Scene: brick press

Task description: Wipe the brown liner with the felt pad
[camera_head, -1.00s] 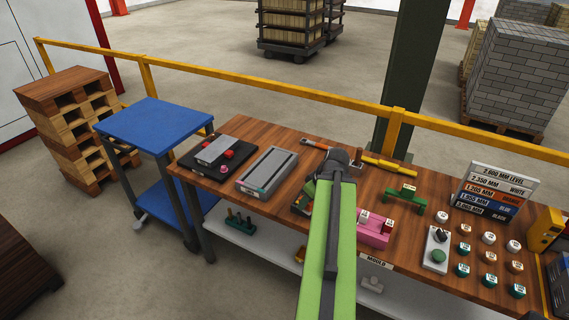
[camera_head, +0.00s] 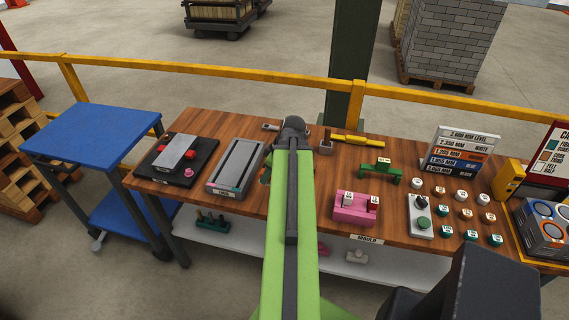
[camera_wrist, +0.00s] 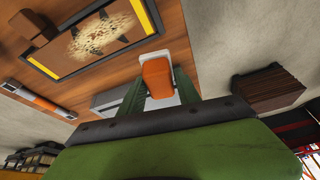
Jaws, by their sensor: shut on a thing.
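In the wrist view, my gripper (camera_wrist: 160,88) has its green fingers shut on an orange block (camera_wrist: 157,72), which I take for the felt pad's grip. The pad's wiping face cannot be made out. The brown liner (camera_wrist: 78,62) lies at the upper left of the wrist view, a framed brown panel with yellow edge strips, a dark star-like mark and a pale dusty patch. The held piece appears apart from the liner, beside its frame.
On the wooden bench (camera_head: 310,225) stand a long grey mould tray (camera_head: 235,168), a black plate with a grey block (camera_head: 178,160), a pink block (camera_head: 352,207), a green bridge piece (camera_head: 380,170) and several labelled knobs. A blue cart (camera_head: 95,135) adjoins the left end. A yellow rail runs behind.

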